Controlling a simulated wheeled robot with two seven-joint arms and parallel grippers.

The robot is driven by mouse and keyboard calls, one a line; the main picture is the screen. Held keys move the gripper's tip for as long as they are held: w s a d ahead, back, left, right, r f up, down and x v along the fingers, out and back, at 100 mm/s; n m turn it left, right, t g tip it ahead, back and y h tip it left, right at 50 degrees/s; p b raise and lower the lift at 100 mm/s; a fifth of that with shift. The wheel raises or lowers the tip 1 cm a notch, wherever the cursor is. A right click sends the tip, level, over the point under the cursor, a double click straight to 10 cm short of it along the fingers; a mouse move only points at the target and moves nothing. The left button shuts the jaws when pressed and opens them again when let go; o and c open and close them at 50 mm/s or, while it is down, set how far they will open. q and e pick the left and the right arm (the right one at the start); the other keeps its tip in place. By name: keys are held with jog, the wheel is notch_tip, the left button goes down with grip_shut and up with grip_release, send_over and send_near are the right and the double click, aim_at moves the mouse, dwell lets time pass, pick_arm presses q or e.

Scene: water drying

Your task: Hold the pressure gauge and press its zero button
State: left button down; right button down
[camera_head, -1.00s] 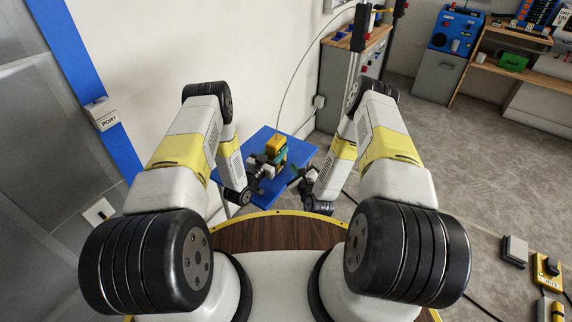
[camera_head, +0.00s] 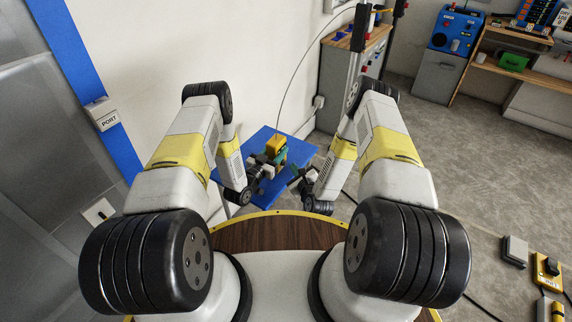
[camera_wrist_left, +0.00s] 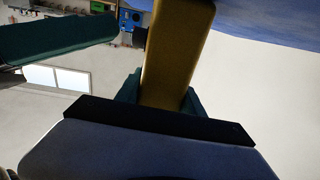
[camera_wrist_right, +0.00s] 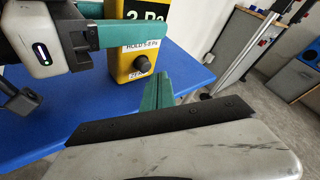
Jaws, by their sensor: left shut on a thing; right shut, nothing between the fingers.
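The pressure gauge (camera_head: 275,146) is a yellow box above the blue table in the head view. The right wrist view shows its face (camera_wrist_right: 117,64), with a dark display partly cut off, a "HOLD 5-8 Pa" label and a round black button (camera_wrist_right: 141,64). The label under the button is partly covered. My left gripper (camera_head: 270,159) is shut on the gauge; a teal finger crosses its face above the button. My right gripper (camera_head: 297,172) is shut and empty, its teal fingertips (camera_wrist_right: 158,88) just below and right of the button in its wrist view, apparently apart from it.
The blue table (camera_head: 296,155) stands against the white wall, with bare surface around the gauge. A thin cable rises from near the gauge. A cabinet (camera_head: 343,85) stands behind to the right. A wood-topped, yellow-edged surface (camera_head: 290,232) lies nearer me.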

jog(key=shift+a, duration=0.1)
jog(key=shift+w+a, duration=0.2)
jog(key=shift+a, duration=0.05)
jog(key=shift+w+a, duration=0.3)
jog(key=shift+a, duration=0.2)
dwell(1.1)
jog(key=shift+d, duration=0.1)
jog(key=shift+s+d, duration=0.5)
jog(key=shift+d, duration=0.25)
jog(key=s+d, duration=0.1)
jog(key=d, duration=0.1)
jog(key=s+d, duration=0.1)
jog(key=d, duration=0.1)
jog(key=shift+s+d, duration=0.1)
jog(key=shift+s, duration=0.25)
dwell(0.4)
